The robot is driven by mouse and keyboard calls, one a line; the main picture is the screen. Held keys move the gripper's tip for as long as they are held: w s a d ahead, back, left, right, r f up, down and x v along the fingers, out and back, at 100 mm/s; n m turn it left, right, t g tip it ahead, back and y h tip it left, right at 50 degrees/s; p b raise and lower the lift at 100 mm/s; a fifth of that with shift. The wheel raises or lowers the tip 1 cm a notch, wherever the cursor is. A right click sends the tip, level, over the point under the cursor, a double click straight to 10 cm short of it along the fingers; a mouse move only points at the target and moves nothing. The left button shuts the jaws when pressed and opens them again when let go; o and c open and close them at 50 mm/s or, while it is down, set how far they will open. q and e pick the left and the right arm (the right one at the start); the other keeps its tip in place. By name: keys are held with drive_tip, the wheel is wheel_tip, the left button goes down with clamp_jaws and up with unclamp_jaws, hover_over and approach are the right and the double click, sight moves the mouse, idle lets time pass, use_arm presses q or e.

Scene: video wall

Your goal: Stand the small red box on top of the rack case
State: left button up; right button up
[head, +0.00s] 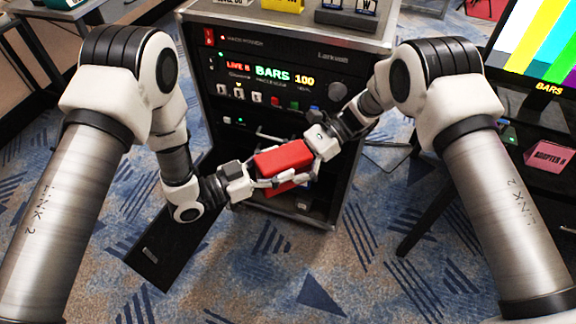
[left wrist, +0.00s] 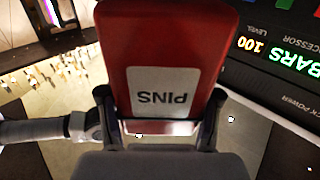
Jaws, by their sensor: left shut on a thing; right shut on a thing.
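The small red box (head: 283,158) is held in the air in front of the rack case (head: 300,29), between my two grippers. It lies tilted in the head view, below the level of the case top. My left gripper (head: 264,180) is shut on its left end, and my right gripper (head: 311,151) is shut on its right end. In the left wrist view the red box (left wrist: 155,35) fills the space between the left fingers. Its white label reads PINS upside down. The fingers partly hide the box in the head view.
On the case top stand a yellow item (head: 283,4), a black holder with cards (head: 345,19) and a white item (head: 236,2); its front part looks clear. A monitor (head: 543,50) and a pink box (head: 548,157) are at the right. Patterned carpet lies below.

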use_arm(q)
drive_tip(key=shift+d+r, duration=0.15)
drive_tip(key=shift+d, duration=0.1)
use_arm(e)
drive_tip(key=shift+a+f, duration=0.1)
drive_tip(key=shift+a, duration=0.1)
use_arm(q)
drive_tip(key=o, duration=1.5)
drive_tip(key=shift+o, duration=0.2)
use_arm(e)
drive_tip(key=c, duration=0.4)
use_arm(q)
drive_tip(key=shift+a, duration=0.1)
use_arm(e)
drive_tip(key=shift+c, duration=0.2)
use_arm(q)
drive_tip(key=shift+s, duration=0.1)
use_arm(e)
drive_tip(key=shift+d, duration=0.1)
drive_tip(key=shift+c, duration=0.3)
